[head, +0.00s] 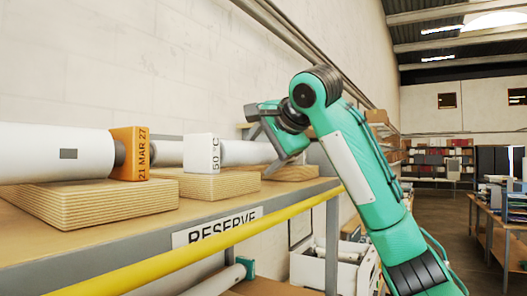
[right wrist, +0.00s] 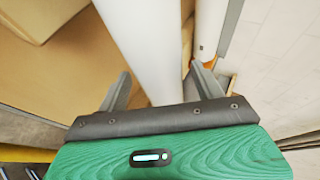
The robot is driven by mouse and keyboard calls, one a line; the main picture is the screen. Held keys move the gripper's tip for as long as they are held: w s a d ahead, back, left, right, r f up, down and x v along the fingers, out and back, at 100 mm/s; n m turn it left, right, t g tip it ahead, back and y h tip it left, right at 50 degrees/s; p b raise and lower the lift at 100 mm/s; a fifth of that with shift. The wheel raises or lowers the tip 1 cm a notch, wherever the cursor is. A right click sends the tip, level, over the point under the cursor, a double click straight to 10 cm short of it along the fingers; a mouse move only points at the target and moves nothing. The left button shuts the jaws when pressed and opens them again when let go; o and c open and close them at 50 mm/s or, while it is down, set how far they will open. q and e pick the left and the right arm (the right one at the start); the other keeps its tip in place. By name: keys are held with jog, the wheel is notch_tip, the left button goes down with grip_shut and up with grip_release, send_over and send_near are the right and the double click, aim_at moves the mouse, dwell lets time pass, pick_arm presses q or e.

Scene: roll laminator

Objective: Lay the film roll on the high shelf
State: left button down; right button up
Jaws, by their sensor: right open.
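White film rolls lie on the high shelf (head: 205,226), which is labelled RESERVE. The nearest roll (head: 58,154) rests on a wooden block and has an orange end piece (head: 130,153) reading 21 MAR 27. Behind it a roll (head: 245,152) with a white end piece (head: 202,153) marked 50 °C lies over further wooden blocks. My right gripper (head: 276,160) is at that roll's right end. In the right wrist view the open fingers (right wrist: 158,74) stand either side of a white roll (right wrist: 150,45); whether they touch it is unclear. My left gripper is out of view.
A yellow rail (head: 190,248) runs along the shelf front. Another roll (head: 215,281) lies on a lower level. A white crate (head: 312,270) with rolls stands below to the right. The wall is close behind the shelf. An open aisle lies at right, with tables (head: 492,222).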

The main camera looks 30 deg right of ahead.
jog(key=shift+r, duration=0.25)
jog(key=shift+s, duration=0.25)
jog(key=b+v, duration=0.6)
jog(key=v, duration=0.5)
jog(key=shift+s+r, duration=0.25)
jog(key=shift+r, duration=0.05)
jog(key=shift+f, duration=0.1)
